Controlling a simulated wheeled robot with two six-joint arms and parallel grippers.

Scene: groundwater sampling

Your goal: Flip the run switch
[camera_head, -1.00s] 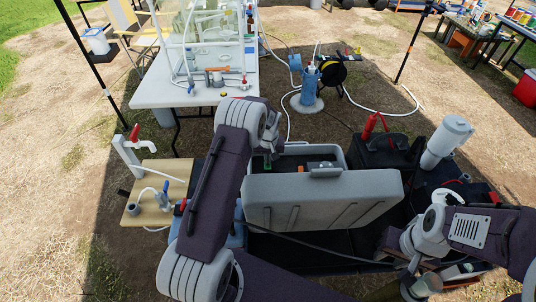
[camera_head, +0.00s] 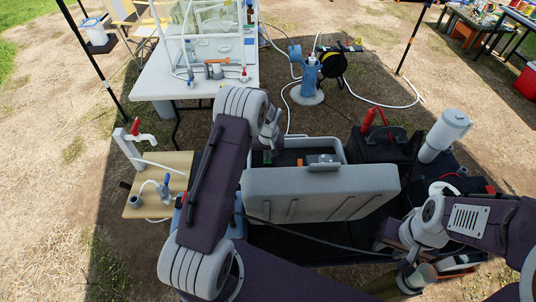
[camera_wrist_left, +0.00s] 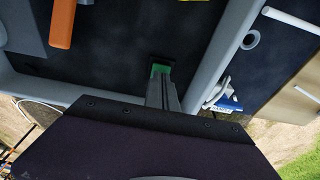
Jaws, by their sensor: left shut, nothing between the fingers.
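An open grey case (camera_head: 325,190) stands in front of me with its lid toward me. A small green part (camera_head: 267,155), which looks like the run switch, sits inside it at the left end. It also shows in the left wrist view (camera_wrist_left: 160,68), partly covered by my left fingertips. My left gripper (camera_wrist_left: 161,80) is shut and empty, its tips over or against the green part; contact cannot be told. In the head view the left gripper (camera_head: 270,150) reaches down into the case. My right arm is at the lower right; its fingers cannot be made out.
An orange part (camera_wrist_left: 62,22) lies inside the case, left of the fingers in the wrist view. A wooden board with a tap (camera_head: 140,137) stands left of the case. A black box (camera_head: 380,145) and a white cylinder (camera_head: 445,135) stand to the right. A white table (camera_head: 180,88) is behind.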

